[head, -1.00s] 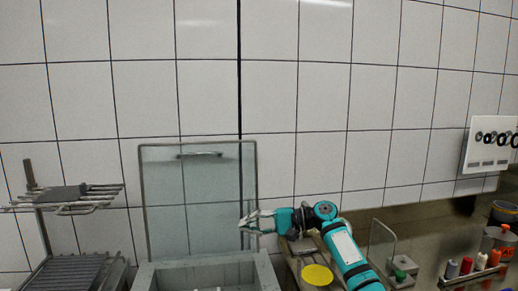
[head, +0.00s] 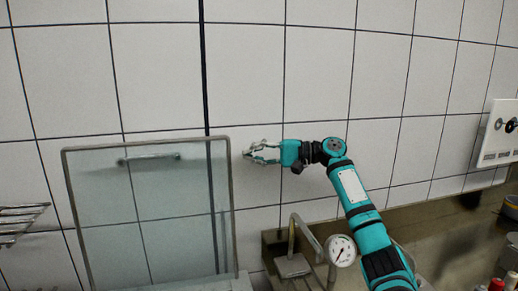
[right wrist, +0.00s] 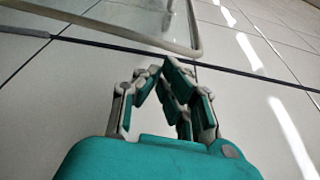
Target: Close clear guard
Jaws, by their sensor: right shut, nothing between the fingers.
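The clear guard (head: 148,225) is a see-through panel in a grey frame, standing upright at the left of the head view. Its bar handle (head: 149,158) runs across near the top edge. My right gripper (head: 249,153) is shut and empty, pointing left just right of the guard's top right corner. In the right wrist view, the right gripper's fingertips (right wrist: 158,68) meet below a rounded corner of the guard's frame (right wrist: 190,50), with a small gap seen between them. My left gripper is not in view.
A round pressure gauge (head: 341,250) and a metal fitting (head: 294,265) stand below my right arm. A wire rack (head: 18,220) is at the far left. A white wall panel (head: 497,135) hangs at the right.

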